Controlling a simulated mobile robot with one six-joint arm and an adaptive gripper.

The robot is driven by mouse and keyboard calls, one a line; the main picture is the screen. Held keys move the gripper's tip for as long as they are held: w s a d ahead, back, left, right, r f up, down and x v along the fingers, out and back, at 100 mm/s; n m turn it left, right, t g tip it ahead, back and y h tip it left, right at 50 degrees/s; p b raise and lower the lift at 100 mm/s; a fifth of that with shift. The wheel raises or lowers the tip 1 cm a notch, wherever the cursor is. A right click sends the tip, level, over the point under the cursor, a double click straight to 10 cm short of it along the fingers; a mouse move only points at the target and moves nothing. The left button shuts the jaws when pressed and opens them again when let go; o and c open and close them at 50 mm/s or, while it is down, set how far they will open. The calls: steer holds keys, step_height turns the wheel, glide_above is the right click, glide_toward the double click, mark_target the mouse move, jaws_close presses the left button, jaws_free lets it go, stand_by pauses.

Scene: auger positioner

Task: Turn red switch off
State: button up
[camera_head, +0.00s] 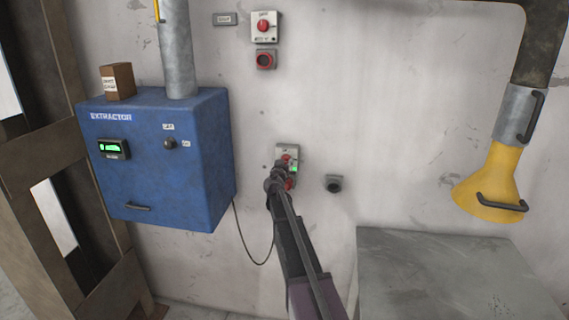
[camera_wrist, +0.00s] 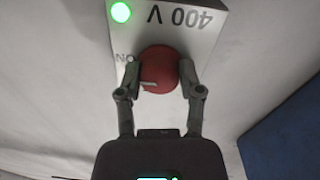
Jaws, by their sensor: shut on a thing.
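The red switch (camera_wrist: 158,66) is a round red knob on a pale box marked 400 V (camera_wrist: 180,20). My gripper (camera_wrist: 159,75) is shut on the red switch, with one finger on each side of it. A green light (camera_wrist: 121,12) glows on the box near the knob. In the head view, the switch box (camera_head: 287,153) is on the wall right of the blue extractor. My gripper (camera_head: 280,182) there covers part of the box and the knob. An ON mark (camera_wrist: 124,58) shows beside the left finger.
The blue extractor box (camera_head: 165,190) is on the wall to the left, with a cable hanging below. A red button box (camera_head: 264,27) is higher on the wall. A dark round socket (camera_head: 334,183) is right of the switch. A grey table (camera_head: 450,265) and yellow hood (camera_head: 490,180) are right.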

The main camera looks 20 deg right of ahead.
steer(key=shift+w+n, duration=0.1)
steer(key=shift+n, duration=0.3)
steer(key=n, duration=0.3)
steer(key=shift+n, duration=0.3)
steer(key=n, duration=0.4)
steer(key=shift+d, duration=0.1)
steer(key=n, duration=0.5)
steer(key=shift+r, duration=0.1)
steer(key=n, duration=0.5)
steer(key=shift+w+t, duration=0.1)
steer(key=shift+t, duration=0.2)
steer(key=o, duration=1.1)
